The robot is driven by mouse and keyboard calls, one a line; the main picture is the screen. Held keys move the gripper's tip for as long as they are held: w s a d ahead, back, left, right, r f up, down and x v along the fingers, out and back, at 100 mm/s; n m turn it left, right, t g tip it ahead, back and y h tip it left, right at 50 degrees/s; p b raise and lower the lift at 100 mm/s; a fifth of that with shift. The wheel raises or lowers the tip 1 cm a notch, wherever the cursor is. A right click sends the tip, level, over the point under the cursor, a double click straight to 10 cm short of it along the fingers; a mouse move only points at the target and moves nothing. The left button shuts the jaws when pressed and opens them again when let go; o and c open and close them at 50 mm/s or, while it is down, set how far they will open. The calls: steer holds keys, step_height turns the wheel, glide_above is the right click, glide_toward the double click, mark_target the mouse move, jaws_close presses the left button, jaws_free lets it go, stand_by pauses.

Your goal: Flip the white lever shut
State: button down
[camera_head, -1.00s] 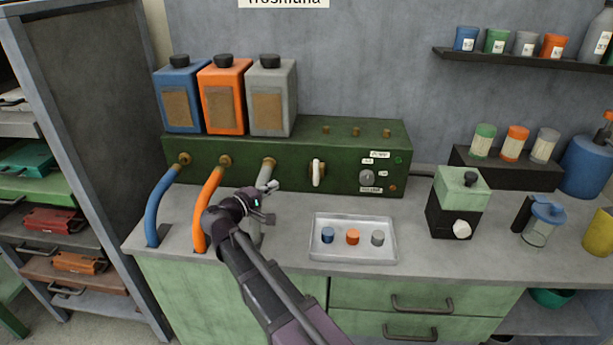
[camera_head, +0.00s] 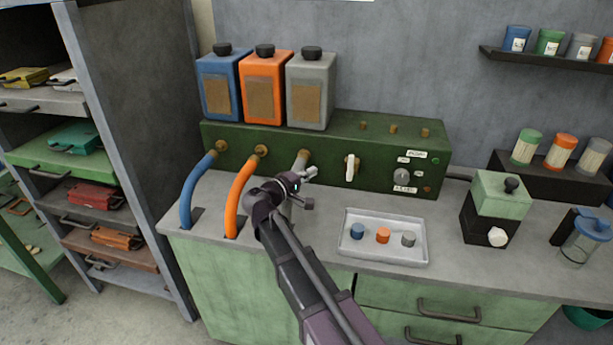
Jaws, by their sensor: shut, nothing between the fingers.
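The white lever (camera_head: 351,168) is on the front face of the green machine box (camera_head: 330,150), right of the grey hose fitting. It stands roughly upright. My gripper (camera_head: 311,187) is shut and empty. In the picture it is left of the lever and a little lower, in front of the grey hose (camera_head: 303,160) and partly hiding it. A gap shows between my fingertips and the lever.
Blue (camera_head: 220,87), orange (camera_head: 264,88) and grey (camera_head: 311,91) canisters stand on the box. Blue (camera_head: 192,190) and orange (camera_head: 238,193) hoses run to the counter. A tray (camera_head: 385,258) with three small caps and a green-black device (camera_head: 494,208) stand to the right.

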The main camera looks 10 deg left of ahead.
mark_target(351, 164)
steer(key=w+d, duration=0.6)
steer(key=d, duration=0.1)
steer(key=shift+d, duration=0.35)
steer(key=shift+s+a+r, duration=0.1)
steer(key=shift+a, duration=0.05)
stand_by(0.4)
